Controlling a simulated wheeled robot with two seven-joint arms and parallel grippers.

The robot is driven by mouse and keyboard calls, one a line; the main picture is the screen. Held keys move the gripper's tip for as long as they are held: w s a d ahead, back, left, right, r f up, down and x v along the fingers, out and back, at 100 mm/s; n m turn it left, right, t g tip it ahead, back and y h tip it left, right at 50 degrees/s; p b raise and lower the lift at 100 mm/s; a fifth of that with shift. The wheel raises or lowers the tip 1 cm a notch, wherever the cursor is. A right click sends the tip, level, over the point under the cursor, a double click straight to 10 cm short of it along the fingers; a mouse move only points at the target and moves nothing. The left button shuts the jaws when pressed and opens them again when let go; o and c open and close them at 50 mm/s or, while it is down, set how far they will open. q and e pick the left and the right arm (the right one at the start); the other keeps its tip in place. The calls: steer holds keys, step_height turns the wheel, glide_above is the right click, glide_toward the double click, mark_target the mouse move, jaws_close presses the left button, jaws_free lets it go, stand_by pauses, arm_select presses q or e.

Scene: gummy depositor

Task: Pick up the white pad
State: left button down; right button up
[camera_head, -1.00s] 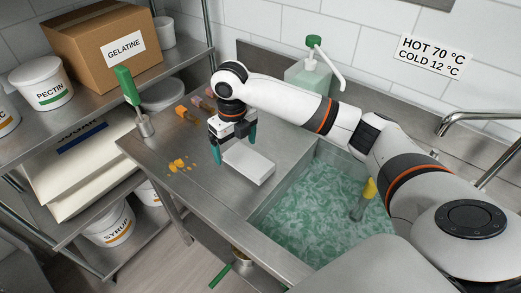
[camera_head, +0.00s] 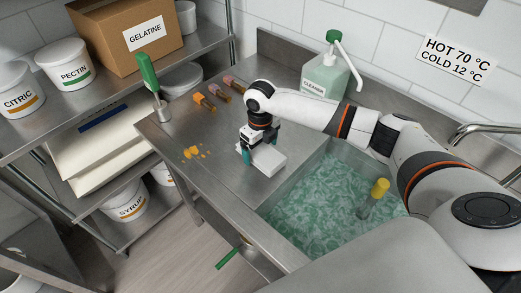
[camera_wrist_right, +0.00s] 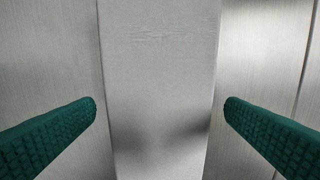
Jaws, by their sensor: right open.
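The white pad (camera_head: 268,162) lies flat on the steel counter, just left of the sink basin. It also fills the middle of the right wrist view (camera_wrist_right: 160,70), running from top to bottom. My right gripper (camera_head: 261,150) is directly over the pad, pointing down. Its green fingers (camera_wrist_right: 160,115) are open, one on each side of the pad, with a gap of bare steel between each finger and the pad's edges. My left gripper is not in view.
The sink (camera_head: 330,200) holds foamy green water and a yellow-handled tool (camera_head: 376,193). Orange residue (camera_head: 195,152) lies on the counter to the left. Shelves with tubs are at left.

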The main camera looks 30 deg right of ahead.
mark_target(260, 151)
steer(key=shift+d+f, duration=0.1)
steer(key=shift+f, duration=0.55)
steer(key=c, duration=1.1)
steer(key=shift+o, duration=0.2)
step_height(260, 151, up, 10)
steer(key=b, duration=0.2)
steer(key=o, duration=0.5)
steer(key=shift+r, duration=0.1)
steer(key=shift+c, duration=0.2)
steer(key=c, duration=0.4)
